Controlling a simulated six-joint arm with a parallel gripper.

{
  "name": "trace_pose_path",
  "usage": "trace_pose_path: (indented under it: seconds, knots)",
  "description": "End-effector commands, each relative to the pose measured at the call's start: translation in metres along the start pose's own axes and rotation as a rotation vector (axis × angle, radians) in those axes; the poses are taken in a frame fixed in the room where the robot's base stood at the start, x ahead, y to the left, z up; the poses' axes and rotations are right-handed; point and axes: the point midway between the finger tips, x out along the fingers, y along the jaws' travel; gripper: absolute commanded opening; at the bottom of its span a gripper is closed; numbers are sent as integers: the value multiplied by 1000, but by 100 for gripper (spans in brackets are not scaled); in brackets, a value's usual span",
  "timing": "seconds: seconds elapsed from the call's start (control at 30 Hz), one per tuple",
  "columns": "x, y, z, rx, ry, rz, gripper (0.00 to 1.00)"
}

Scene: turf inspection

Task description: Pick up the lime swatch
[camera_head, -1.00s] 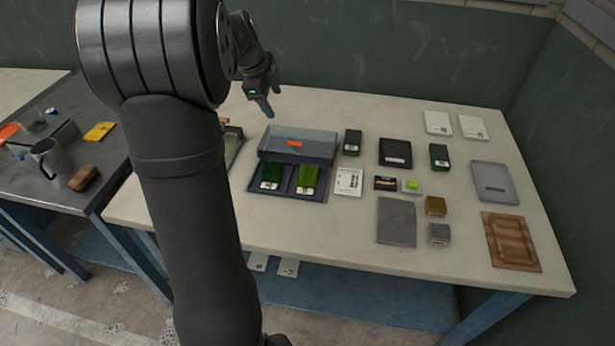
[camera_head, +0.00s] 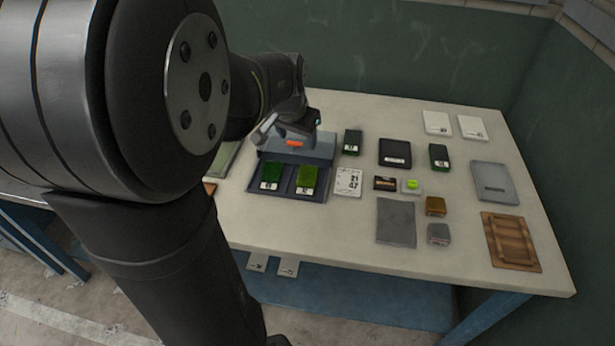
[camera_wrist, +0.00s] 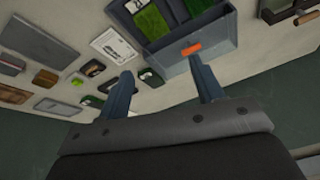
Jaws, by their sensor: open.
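The lime swatch (camera_head: 307,177) lies in the right compartment of a dark two-compartment tray (camera_head: 288,196), with a white label at its near end. It also shows at the top of the wrist view (camera_wrist: 150,22). A darker green swatch (camera_head: 271,175) lies in the left compartment. My gripper (camera_head: 283,127) is above the far side of the tray, by its raised blue-grey lid with an orange tag (camera_head: 294,143). In the wrist view my gripper (camera_wrist: 161,70) has its two fingers spread, with nothing between them. The swatch is beyond the fingertips, not touched.
A printed card (camera_head: 348,182) lies right of the tray. Dark green blocks (camera_head: 352,142), a black case (camera_head: 395,153), a grey sheet (camera_head: 396,222) and a brown wooden board (camera_head: 510,241) lie farther right. The table's front strip is clear.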

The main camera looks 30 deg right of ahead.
Motion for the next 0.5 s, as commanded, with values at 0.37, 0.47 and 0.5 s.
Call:
trace_pose_path:
  seconds: [0.37, 0.47, 0.5]
  knots:
    - [0, 22, 22, -284, 18, -26, 61]
    - [11, 22, 23, -291, 15, -26, 61]
    - [18, 22, 23, -291, 14, -26, 61]
